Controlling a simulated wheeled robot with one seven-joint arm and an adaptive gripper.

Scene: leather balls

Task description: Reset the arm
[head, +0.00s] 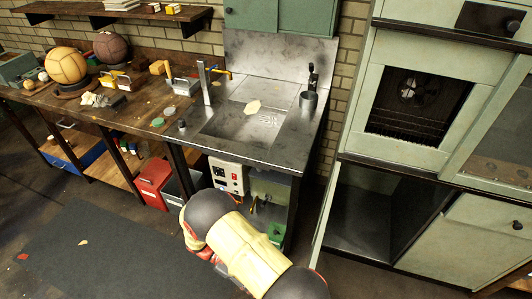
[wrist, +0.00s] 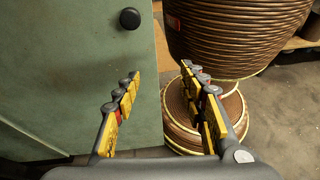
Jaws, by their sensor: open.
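My gripper (wrist: 165,90) is open and empty in the wrist view, its two yellow-padded fingers apart. Behind the left finger is a green panel (wrist: 70,70) with a round black knob (wrist: 130,18). Behind the right finger stands a ribbed brown round object (wrist: 240,35) on a ribbed base (wrist: 185,125). I cannot tell whether the fingers touch either. In the head view my arm (head: 240,245) reaches up from the bottom middle, in front of the sink bench. My fingers are hidden there.
A metal sink bench (head: 290,130) stands ahead, joined to a wooden workbench (head: 130,115) with a tan ball (head: 66,65) and a dark brown ball (head: 111,48). At right is a green cabinet (head: 470,235) with an open lower compartment (head: 365,215). Floor at lower left is mostly clear.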

